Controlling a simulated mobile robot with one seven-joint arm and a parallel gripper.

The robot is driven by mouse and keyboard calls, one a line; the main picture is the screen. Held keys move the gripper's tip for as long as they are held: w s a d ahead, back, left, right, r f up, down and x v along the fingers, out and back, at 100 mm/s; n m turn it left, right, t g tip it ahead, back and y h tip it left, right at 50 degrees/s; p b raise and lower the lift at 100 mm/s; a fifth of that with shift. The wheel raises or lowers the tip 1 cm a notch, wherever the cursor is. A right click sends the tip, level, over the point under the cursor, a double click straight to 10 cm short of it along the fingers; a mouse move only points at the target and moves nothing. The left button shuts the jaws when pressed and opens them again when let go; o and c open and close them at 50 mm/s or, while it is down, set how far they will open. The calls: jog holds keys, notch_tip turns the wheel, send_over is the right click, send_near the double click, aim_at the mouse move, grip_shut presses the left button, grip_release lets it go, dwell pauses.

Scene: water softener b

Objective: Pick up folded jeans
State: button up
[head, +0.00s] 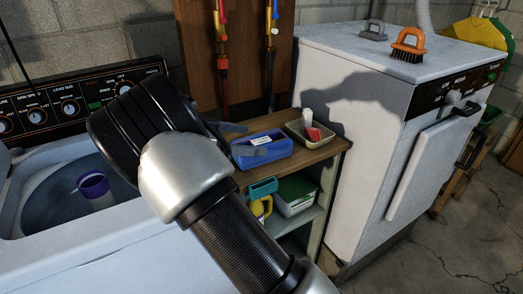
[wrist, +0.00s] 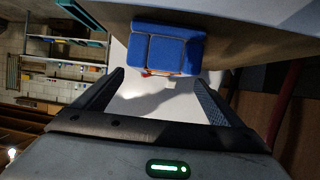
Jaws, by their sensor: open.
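I cannot make out folded jeans for certain in either view. A blue, box-like thing with divided sections (head: 262,148) sits on the wooden shelf top between the two machines. A blue thing with similar sections (wrist: 168,47) shows beyond my fingertips in the wrist view. My gripper (wrist: 160,76) is open, with nothing seen between its fingers. In the head view my arm hides most of my gripper (head: 255,139); its dark fingers overlap the blue box in the picture. Contact cannot be told.
A beige tray (head: 318,141) with a red and white item stands right of the blue box on the shelf unit (head: 325,166). The open washer (head: 110,243) with a purple cup (head: 93,184) is at left. A white dryer (head: 370,125) bearing brushes (head: 408,45) is at right.

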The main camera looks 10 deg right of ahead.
aim_at(259, 141)
jog(key=shift+b+x, duration=0.3)
jog(key=shift+x, duration=2.4)
jog(key=shift+a+f, duration=0.1)
jog(key=c, duration=1.3)
